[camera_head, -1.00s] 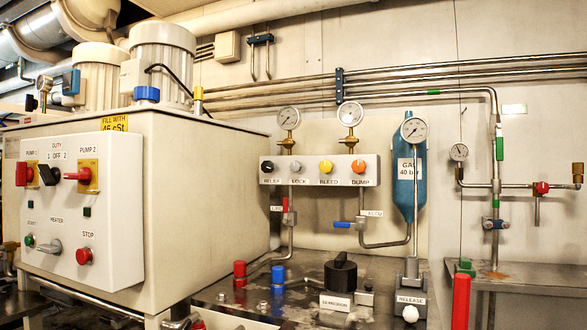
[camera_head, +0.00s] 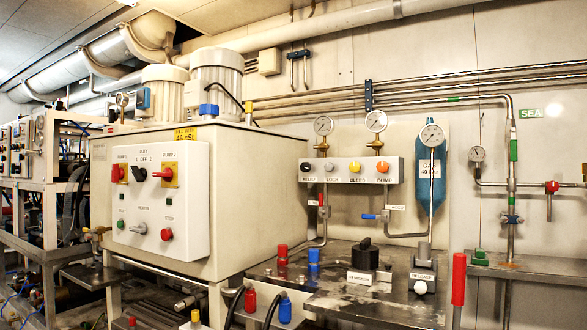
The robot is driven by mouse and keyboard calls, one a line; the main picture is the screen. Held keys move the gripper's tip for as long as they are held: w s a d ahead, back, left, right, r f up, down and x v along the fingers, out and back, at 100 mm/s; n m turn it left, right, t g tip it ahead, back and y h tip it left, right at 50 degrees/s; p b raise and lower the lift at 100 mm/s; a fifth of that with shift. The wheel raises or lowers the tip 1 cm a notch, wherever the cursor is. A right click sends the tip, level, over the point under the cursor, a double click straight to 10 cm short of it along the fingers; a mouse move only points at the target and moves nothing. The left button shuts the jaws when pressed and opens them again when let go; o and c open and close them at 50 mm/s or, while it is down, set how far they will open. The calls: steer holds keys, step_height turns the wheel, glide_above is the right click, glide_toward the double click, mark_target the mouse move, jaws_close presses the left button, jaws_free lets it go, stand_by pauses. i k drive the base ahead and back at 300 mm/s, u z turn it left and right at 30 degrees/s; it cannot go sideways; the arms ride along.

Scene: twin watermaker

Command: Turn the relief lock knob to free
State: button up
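The relief lock panel is a pale box (camera_head: 396,172) on the wall behind the bench. It carries a row of knobs: a black relief knob (camera_head: 305,167) at the left, a grey lock knob (camera_head: 329,167) beside it, a yellow bleed knob (camera_head: 355,167) and an orange dump knob (camera_head: 382,167). The labels are small and blurred, and I cannot tell how the lock knob is turned. My gripper is not in the picture.
A large cream tank with a control box (camera_head: 160,198) stands left of the panel. Below are a metal bench (camera_head: 335,297), red caps (camera_head: 282,251) and a black knob (camera_head: 365,254). A blue gas bottle (camera_head: 431,185) and a red post (camera_head: 458,278) stand to the right.

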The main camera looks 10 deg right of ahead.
mark_target(329, 167)
steer(key=u, duration=1.15)
steer(key=i, duration=0.95)
steer(key=z, duration=0.3)
